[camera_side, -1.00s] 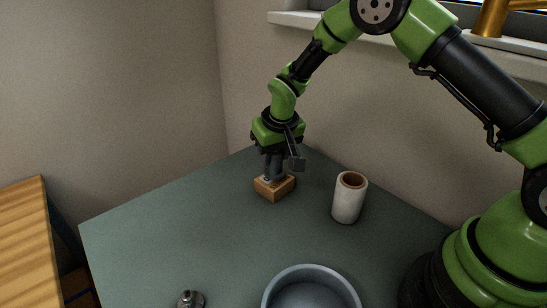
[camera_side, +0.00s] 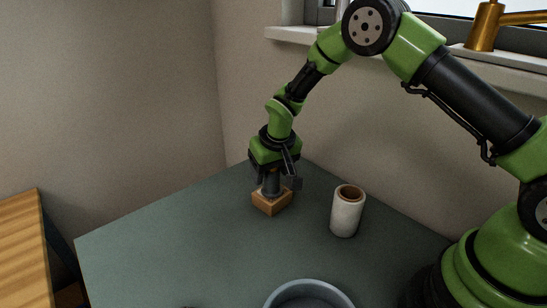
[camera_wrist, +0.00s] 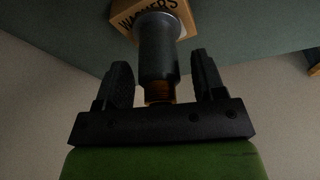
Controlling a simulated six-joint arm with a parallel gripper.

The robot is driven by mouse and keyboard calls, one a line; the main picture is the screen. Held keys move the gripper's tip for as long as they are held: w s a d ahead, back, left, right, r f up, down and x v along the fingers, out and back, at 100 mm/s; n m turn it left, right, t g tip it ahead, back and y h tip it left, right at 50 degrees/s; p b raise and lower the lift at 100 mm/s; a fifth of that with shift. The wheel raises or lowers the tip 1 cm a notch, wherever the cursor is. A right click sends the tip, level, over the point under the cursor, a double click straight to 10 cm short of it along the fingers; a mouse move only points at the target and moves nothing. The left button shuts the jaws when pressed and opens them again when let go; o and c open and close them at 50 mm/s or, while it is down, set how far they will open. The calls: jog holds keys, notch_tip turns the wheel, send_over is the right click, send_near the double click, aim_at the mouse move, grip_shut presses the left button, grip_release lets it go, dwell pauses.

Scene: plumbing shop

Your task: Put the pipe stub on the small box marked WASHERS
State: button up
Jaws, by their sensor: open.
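The small box marked WASHERS (camera_side: 272,205) is a tan block on the table, and its lettered face shows in the wrist view (camera_wrist: 128,18). The grey pipe stub (camera_side: 271,187) stands upright on the box; in the wrist view (camera_wrist: 158,55) it has a copper-coloured threaded end towards me. My gripper (camera_side: 272,178) is directly above the box, around the stub. In the wrist view my gripper (camera_wrist: 160,62) is open, with a finger on each side of the stub and gaps between. The stub's contact with the box is partly hidden.
A white cylinder with a brown inside (camera_side: 345,215) stands to the right of the box. A grey round bowl (camera_side: 308,288) is at the front. The wall and window sill (camera_side: 300,36) rise behind. The table's left middle is clear.

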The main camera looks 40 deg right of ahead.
jog(key=s+r+t, duration=0.1)
jog(key=s+r, duration=0.3)
jog(key=r, duration=0.3)
jog(key=s+r+m+y, duration=0.1)
jog(key=s+r, duration=0.3)
jog(key=r, duration=0.4)
jog(key=s+r+t, duration=0.1)
jog(key=s+r, duration=0.4)
jog(key=r, duration=0.2)
jog(key=s+r+t+y, duration=0.1)
jog(key=s+r+t, duration=0.1)
jog(key=s, duration=1.2)
jog(key=shift+a+r+m+y, duration=0.2)
jog(key=shift+a+m+y, duration=0.1)
jog(key=shift+a, duration=0.1)
